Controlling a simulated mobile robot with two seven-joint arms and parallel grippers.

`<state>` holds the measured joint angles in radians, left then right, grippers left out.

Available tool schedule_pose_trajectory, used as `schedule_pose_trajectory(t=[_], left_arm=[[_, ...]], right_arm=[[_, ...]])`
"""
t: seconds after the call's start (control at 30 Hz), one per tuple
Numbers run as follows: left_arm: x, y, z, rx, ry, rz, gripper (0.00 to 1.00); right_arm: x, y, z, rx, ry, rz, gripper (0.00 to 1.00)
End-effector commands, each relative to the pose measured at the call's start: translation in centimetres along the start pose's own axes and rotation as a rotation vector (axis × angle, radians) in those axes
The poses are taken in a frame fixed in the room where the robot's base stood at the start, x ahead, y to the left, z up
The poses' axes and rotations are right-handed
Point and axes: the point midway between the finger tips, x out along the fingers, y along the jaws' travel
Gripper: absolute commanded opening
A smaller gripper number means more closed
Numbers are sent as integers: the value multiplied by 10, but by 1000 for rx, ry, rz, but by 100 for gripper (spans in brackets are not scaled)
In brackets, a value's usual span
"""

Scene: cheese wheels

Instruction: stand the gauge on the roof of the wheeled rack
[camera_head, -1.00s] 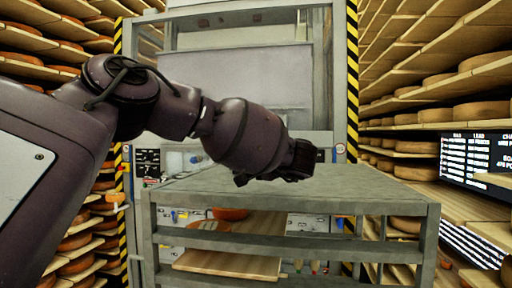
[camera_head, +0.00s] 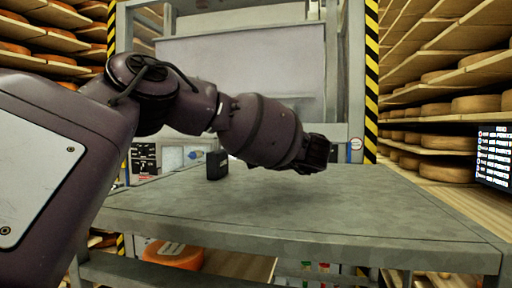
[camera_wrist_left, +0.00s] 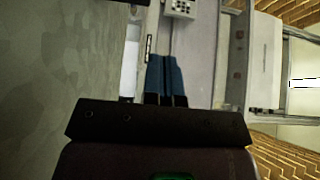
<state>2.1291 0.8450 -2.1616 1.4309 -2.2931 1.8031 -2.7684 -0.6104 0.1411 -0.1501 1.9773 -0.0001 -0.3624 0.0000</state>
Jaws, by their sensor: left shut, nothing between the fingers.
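A small dark box (camera_head: 217,165), which I take to be the gauge, stands upright on the grey roof of the wheeled rack (camera_head: 300,215), near its back left edge. My left gripper (camera_head: 318,153) is over the roof, to the right of the box and apart from it. Its fingers show in the left wrist view (camera_wrist_left: 165,82), shut together with nothing between them. The box is not clearly visible in the left wrist view. My right gripper is not in view.
An orange cheese wheel (camera_head: 173,254) sits on a shelf under the roof. A grey framed machine with yellow-black striped posts (camera_head: 371,80) stands behind. Shelves of cheese wheels (camera_head: 478,104) line both sides, with a screen (camera_head: 494,157) at the right. Much of the roof is clear.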

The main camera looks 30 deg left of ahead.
Motion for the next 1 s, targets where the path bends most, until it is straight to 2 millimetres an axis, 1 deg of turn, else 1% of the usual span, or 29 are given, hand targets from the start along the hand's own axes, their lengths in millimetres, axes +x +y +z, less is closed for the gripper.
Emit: schedule_pose_trajectory(t=[0.03,0.13,0.47,0.5,0.7,0.83,1.0], left_arm=[[10,0,1,0,-4,2,0],[26,-1,1,-1,-4,1,0],[84,-1,1,-1,-3,1,0],[89,-1,4,-1,-3,2,0],[105,-1,22,-1,-2,1,0],[110,-1,27,-2,-2,1,0],[112,0,29,-2,-1,0,0]], right_arm=[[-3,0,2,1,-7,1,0],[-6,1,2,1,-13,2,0],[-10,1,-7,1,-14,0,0],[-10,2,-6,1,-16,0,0],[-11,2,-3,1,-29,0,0],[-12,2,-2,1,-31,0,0],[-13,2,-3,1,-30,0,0]])
